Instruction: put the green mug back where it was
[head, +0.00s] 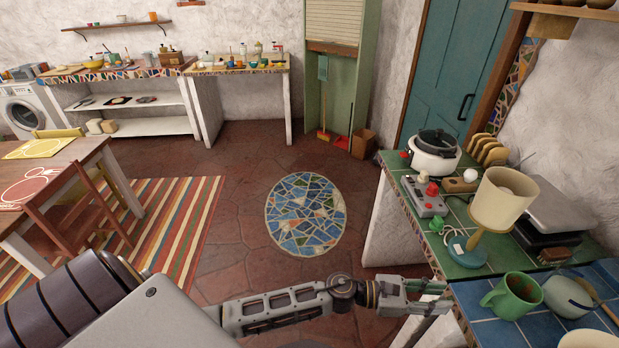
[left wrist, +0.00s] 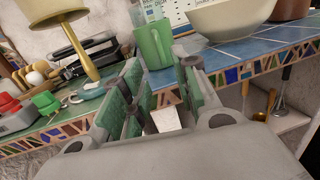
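The green mug (head: 513,296) stands upright on the blue-tiled counter at the lower right of the head view, its handle toward the left. In the left wrist view the mug (left wrist: 153,46) is ahead of the fingers, near the counter's mosaic edge. My left gripper (head: 443,297) is at the counter's edge, left of the mug and apart from it. In the left wrist view the left gripper (left wrist: 160,78) has its green-padded fingers spread with nothing held between them. My right gripper is in neither view.
Right of the mug is a greenish rounded dish (head: 568,296). A large pale bowl (left wrist: 228,18) shows in the left wrist view.

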